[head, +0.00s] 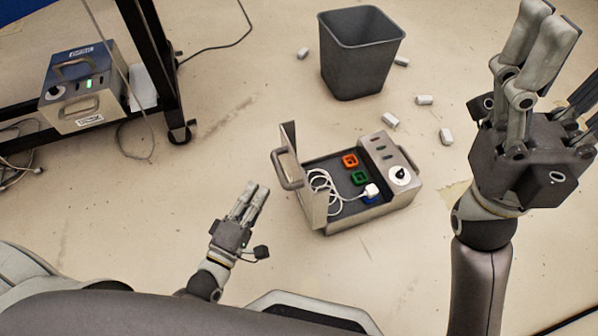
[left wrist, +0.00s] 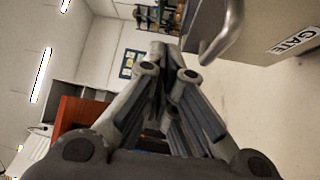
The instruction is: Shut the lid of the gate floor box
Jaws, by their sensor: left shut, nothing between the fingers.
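The gate floor box (head: 375,208) stands on the floor at the middle of the head view. Its lid (head: 312,195) stands up, open, along the box's left side, with a handle (head: 283,170) on its outer face. In the left wrist view the handle (left wrist: 226,32) and a grey panel with a GATE label (left wrist: 294,40) show at the upper right. My left gripper (head: 256,188) is shut and empty, left of the lid and apart from it. My right gripper (head: 540,22) is raised at the upper right; its jaw state is unclear.
The box holds a white cable (head: 322,183), orange (head: 349,160) and green (head: 358,178) pieces. A dark bin (head: 360,60) stands behind, with several small white blocks around it. Another metal box (head: 85,90) sits on a rack shelf at the left.

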